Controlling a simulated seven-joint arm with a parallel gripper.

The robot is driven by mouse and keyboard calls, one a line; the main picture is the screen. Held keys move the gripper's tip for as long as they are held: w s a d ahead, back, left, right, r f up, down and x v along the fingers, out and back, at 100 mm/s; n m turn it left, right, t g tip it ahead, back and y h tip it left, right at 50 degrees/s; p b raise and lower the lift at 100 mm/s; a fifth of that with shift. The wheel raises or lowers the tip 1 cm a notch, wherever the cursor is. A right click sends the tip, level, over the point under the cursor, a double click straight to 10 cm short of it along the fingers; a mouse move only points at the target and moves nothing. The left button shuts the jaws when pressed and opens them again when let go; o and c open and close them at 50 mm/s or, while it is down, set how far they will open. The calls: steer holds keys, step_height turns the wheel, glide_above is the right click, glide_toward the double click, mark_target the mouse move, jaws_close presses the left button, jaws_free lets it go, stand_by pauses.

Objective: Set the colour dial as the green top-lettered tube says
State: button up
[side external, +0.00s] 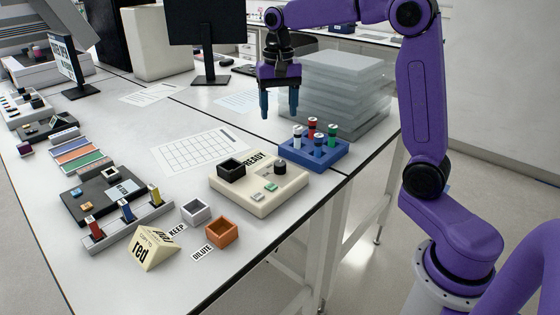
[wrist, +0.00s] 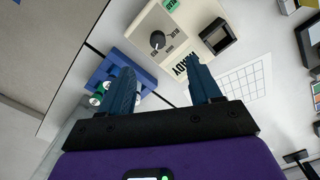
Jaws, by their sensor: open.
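The green-topped tube (side external: 332,132) stands in a blue rack (side external: 330,160) with red-topped and white-topped tubes; any lettering on it is too small to read. In the wrist view, green-and-white tops (wrist: 97,99) show beside the left finger, partly hidden. The dark round dial (side external: 280,167) is on a cream box (side external: 255,203) marked READY. The dial also shows in the wrist view (wrist: 157,39), with small words around it that I cannot read surely. My gripper (side external: 279,104) is open and empty, pointing down above the table, behind the rack and box.
Stacked clear trays (side external: 345,85) stand close to my gripper's right. A gridded sheet (side external: 200,150) lies flat.

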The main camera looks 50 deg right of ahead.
mark_target(280, 163)
steer(key=shift+m, duration=0.6)
steer(key=f, duration=0.5)
steer(key=d+f, duration=0.1)
steer(key=f, duration=0.5)
steer(key=w+d+f, duration=0.1)
steer(key=f, duration=0.5)
steer(key=shift+w, duration=0.1)
steer(key=c, duration=1)
